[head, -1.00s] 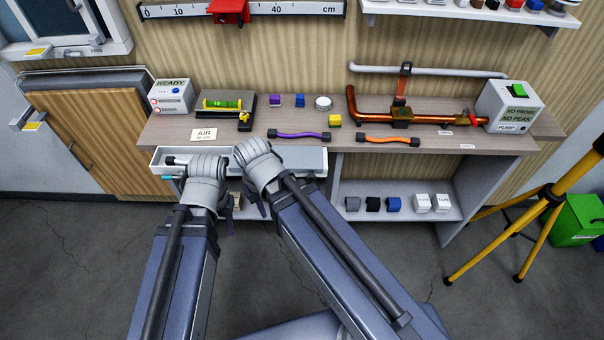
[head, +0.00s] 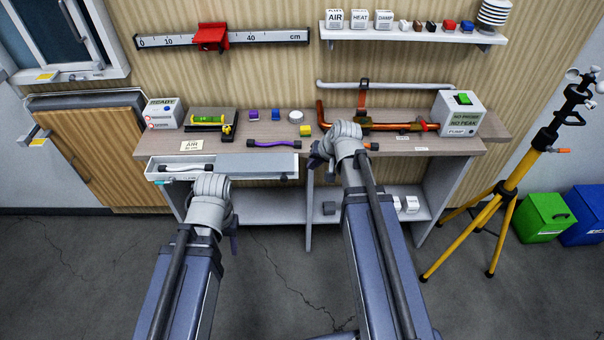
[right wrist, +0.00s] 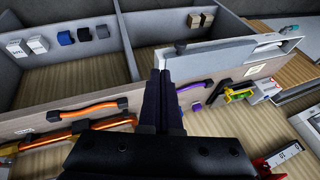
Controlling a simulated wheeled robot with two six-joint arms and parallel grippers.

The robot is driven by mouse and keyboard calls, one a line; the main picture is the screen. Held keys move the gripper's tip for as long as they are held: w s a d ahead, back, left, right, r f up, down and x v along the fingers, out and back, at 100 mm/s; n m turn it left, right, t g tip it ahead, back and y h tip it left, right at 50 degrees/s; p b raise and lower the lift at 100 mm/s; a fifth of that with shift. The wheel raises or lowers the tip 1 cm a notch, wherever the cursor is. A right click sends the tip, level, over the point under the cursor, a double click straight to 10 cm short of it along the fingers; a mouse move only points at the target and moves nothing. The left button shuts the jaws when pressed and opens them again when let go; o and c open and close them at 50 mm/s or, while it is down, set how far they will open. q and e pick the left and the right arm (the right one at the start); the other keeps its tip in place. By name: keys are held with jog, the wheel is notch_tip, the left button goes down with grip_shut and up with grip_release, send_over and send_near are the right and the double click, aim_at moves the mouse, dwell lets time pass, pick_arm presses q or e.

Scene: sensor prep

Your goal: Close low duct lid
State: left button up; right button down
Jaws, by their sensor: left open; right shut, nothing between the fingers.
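No part in view is labelled as the low duct lid. A low wooden panel (head: 88,150) with a grey top edge and a dark handle stands against the wall at the left in the head view; I cannot tell if it is the lid. My left gripper (head: 233,238) is in front of the bench, below the pulled-out drawer, its fingers mostly hidden by the wrist. My right gripper (head: 318,165) is at the bench's front edge, right of the drawer. In the right wrist view its dark fingers (right wrist: 163,88) are shut and empty.
The open drawer (head: 260,166) holds a white rod and juts from the bench (head: 390,143). A window (head: 45,35) with a latch is above the panel. A yellow tripod (head: 512,185) and green bin (head: 541,217) stand at right. Floor before the panel is clear.

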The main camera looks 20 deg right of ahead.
jog(key=a+b+x, duration=0.1)
jog(key=b+x, duration=0.2)
jog(key=x, duration=0.1)
jog(key=b+x, duration=0.3)
jog(key=x, duration=0.1)
jog(key=a+b+x, duration=0.1)
jog(key=b+x, duration=0.2)
jog(key=x, duration=0.1)
jog(key=shift+w+a+r+b, duration=0.1)
jog(key=shift+w+a+b, duration=0.15)
jog(key=shift+a+b, duration=0.15)
jog(key=w+a, duration=0.3)
jog(key=a, duration=1)
jog(key=w+a, duration=0.4)
jog(key=a, duration=0.8)
jog(key=shift+w+a, duration=0.2)
jog(key=shift+a, duration=0.2)
jog(key=shift+r, duration=0.1)
